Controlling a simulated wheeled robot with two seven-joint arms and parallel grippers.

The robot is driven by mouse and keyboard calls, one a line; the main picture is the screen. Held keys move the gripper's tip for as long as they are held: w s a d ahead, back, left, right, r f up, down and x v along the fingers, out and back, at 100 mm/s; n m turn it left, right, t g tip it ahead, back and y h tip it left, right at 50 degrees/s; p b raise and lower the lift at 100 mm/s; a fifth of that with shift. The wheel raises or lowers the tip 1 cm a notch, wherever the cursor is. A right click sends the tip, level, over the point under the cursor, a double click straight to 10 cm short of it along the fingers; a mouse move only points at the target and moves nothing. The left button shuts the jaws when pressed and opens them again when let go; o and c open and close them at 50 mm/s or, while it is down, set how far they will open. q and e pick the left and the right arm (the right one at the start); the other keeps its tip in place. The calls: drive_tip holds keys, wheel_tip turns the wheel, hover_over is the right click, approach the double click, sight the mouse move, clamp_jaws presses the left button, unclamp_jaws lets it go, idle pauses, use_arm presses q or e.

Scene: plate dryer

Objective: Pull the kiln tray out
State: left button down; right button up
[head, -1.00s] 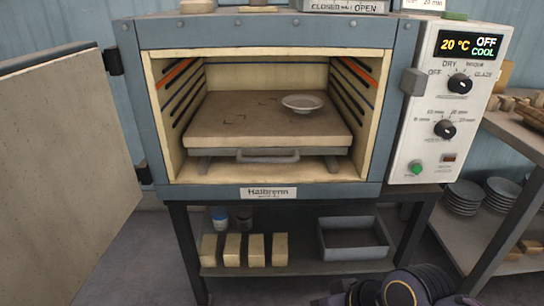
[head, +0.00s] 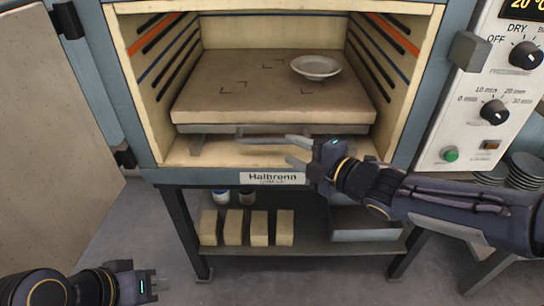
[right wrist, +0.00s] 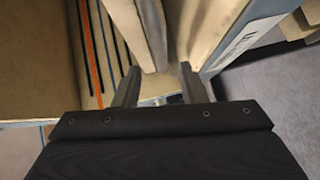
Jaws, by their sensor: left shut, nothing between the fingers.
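The kiln tray (head: 217,129) is inside the open kiln, a beige slab on a grey base, with a grey bar handle (head: 250,140) at its front. A white plate (head: 316,67) stands on the slab, right of centre. My right gripper (head: 290,149) is open at the right part of the handle, fingers pointing left. One finger overlaps the handle in the head view; contact cannot be told. The right wrist view shows its two fingers (right wrist: 158,88) apart, near the tray's edge. My left gripper (head: 157,285) is shut and empty, low at the left, away from the kiln.
The kiln door (head: 50,130) stands open at the left. The control panel (head: 490,95) is at the right. A lower shelf (head: 310,238) holds several beige blocks (head: 258,228) and a grey bin (head: 365,233). The floor in front of the kiln's left side is clear.

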sight(274, 143)
drive_tip(key=b+x, duration=0.2)
drive_tip(key=x, duration=0.4)
drive_tip(key=shift+a+f, duration=0.15)
drive_tip(key=shift+w+a+b, duration=0.4)
drive_tip(key=shift+w+a, duration=0.05)
drive_tip(key=shift+w, duration=0.1)
clamp_jaws()
